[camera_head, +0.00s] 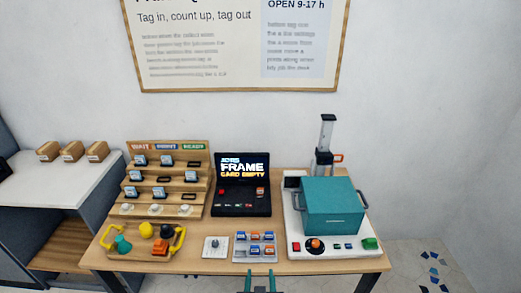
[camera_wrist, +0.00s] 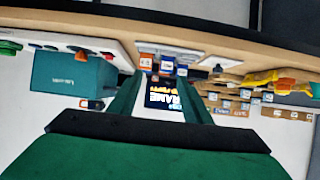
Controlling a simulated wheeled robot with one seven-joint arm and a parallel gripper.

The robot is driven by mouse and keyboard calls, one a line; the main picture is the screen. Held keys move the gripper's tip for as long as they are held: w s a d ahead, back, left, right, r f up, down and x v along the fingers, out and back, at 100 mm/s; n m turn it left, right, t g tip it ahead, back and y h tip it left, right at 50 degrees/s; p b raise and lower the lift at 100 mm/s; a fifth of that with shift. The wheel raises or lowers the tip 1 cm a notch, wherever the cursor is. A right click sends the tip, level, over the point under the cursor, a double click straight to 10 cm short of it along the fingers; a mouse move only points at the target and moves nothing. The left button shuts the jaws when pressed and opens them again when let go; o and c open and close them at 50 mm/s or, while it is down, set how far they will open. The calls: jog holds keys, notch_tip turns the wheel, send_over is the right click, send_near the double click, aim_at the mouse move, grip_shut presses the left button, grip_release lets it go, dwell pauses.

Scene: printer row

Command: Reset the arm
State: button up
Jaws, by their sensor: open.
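My gripper (camera_head: 260,280) shows at the bottom edge of the head view, in front of the table's front edge. Its two green fingers also show in the wrist view (camera_wrist: 157,85); they are apart with nothing between them. The wrist picture is upside down and looks at the table, with the black console's lit screen (camera_wrist: 165,98) seen beyond the fingers. In the head view the console screen (camera_head: 242,165) reads "FRAME CARD EMPTY". The rest of my arm is mostly out of view.
The wooden table (camera_head: 180,262) holds a teal-boxed printer (camera_head: 332,205) at right, a card rack (camera_head: 165,180) at left, a tray of small cartridges (camera_head: 255,247), a white switch plate (camera_head: 215,247) and a yellow-handled tray (camera_head: 145,240). A side bench (camera_head: 75,190) carries several brown boxes.

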jog(key=s+f+t, duration=0.1)
jog(key=s+f, duration=0.3)
jog(key=s, duration=1.4)
jog(key=s+r+t, duration=0.1)
jog(key=s+r, duration=0.2)
jog(key=s, duration=0.5)
jog(key=s+r, duration=0.3)
jog(key=s, duration=0.5)
jog(key=shift+s+r+t, duration=0.25)
jog(key=shift+s+t, duration=0.15)
